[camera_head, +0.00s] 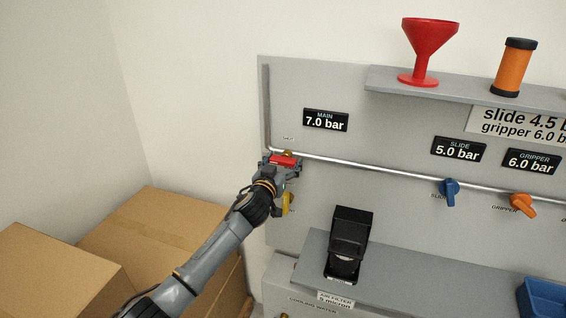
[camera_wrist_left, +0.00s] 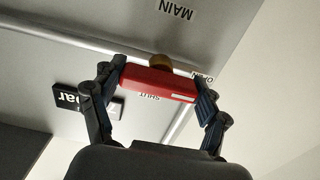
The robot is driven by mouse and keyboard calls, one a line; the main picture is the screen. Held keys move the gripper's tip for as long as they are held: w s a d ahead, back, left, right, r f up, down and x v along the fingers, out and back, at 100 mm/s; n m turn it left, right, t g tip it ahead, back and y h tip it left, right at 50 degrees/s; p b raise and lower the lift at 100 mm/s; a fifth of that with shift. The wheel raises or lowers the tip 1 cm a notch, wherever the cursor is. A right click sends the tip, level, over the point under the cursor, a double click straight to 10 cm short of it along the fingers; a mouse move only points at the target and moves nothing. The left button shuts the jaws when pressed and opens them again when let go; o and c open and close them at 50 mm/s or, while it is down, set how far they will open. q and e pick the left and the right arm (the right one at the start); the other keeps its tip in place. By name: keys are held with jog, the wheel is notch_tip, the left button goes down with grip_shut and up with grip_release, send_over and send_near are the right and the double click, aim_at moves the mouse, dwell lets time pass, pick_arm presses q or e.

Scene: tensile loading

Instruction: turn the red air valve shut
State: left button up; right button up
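The red air valve (camera_head: 284,160) is a red bar handle on the wall panel, at the left end of the thin metal pipe. In the left wrist view the red handle (camera_wrist_left: 158,84) lies lengthwise between the two fingers, with a brass part (camera_wrist_left: 161,61) behind it. My left gripper (camera_wrist_left: 160,88) is shut on the handle, one finger at each end. The left gripper also shows in the head view (camera_head: 283,167). "SHUT" and "OPEN" labels are printed beside the valve. My right gripper is in neither view.
The MAIN display (camera_head: 326,120) reads 7.0 bar. A blue valve (camera_head: 450,191) and an orange valve (camera_head: 522,204) sit farther right on the pipe. A yellow part (camera_head: 288,203) is below my gripper. Cardboard boxes (camera_head: 150,232) stand at the left, and a black holder (camera_head: 350,238) is below right.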

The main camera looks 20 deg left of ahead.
pick_arm(q)
jog(key=shift+c, duration=1.1)
jog(key=m, duration=0.3)
jog(key=shift+m, duration=0.4)
jog(key=m+p, duration=0.1)
jog(key=m, duration=0.3)
jog(key=shift+m, duration=0.3)
jog(key=m, duration=0.4)
jog(key=shift+m+p, duration=0.3)
jog(key=shift+p, duration=0.1)
jog(key=m, duration=0.4)
jog(key=shift+m+p, duration=0.3)
jog(key=shift+p, duration=0.05)
